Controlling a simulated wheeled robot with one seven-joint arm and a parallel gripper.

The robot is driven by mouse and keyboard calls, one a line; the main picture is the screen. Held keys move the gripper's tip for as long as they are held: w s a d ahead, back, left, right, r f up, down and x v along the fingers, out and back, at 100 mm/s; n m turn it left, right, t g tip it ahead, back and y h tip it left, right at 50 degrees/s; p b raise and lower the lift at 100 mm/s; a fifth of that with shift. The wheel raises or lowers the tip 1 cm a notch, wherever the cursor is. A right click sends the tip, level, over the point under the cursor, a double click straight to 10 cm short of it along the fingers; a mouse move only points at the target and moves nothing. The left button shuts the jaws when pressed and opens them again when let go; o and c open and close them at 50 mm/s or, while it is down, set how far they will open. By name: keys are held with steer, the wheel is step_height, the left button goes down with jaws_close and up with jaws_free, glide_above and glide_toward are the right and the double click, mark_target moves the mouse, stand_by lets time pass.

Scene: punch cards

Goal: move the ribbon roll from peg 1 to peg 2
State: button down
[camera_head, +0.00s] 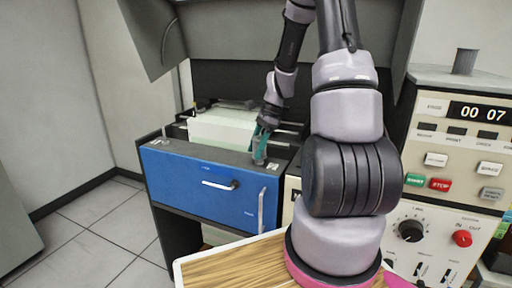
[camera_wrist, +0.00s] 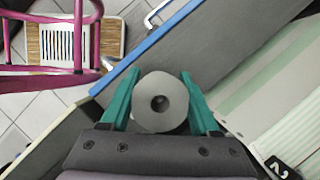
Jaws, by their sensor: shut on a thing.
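My gripper is shut on the roll. I cannot tell whether a peg is inside its hole or whether it touches the top. A thin upright peg (camera_head: 165,134) stands at the cabinet's left front corner. I cannot read which peg is which.
A pale stack of cards (camera_head: 222,125) lies behind on the blue cabinet (camera_head: 205,187), left of my gripper. A control panel with buttons (camera_head: 455,150) stands at the right. A wooden tabletop (camera_head: 222,267) is in front.

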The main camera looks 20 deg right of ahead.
steer(key=shift+f, duration=0.85)
stand_by(0.4)
steer(key=shift+c, duration=0.2)
jaws_free()
steer(key=v, duration=1.1)
steer(key=s+a+r+n+t+h, duration=0.1)
steer(key=s+a+r+n+t, duration=0.1)
steer(key=s+r, duration=0.4)
steer(key=s+a+r+n+t, duration=0.2)
steer(key=s+a+r+n, duration=0.3)
steer(key=s+r+n, duration=0.1)
steer(key=s+a+r+n+t+h, duration=0.1)
steer(key=s+a+r+n+t, duration=0.2)
steer(key=s+r+n, duration=0.3)
steer(key=shift+s+a+r+h, duration=0.3)
steer(key=shift+s+r, duration=0.1)
steer(key=shift+r, duration=0.6)
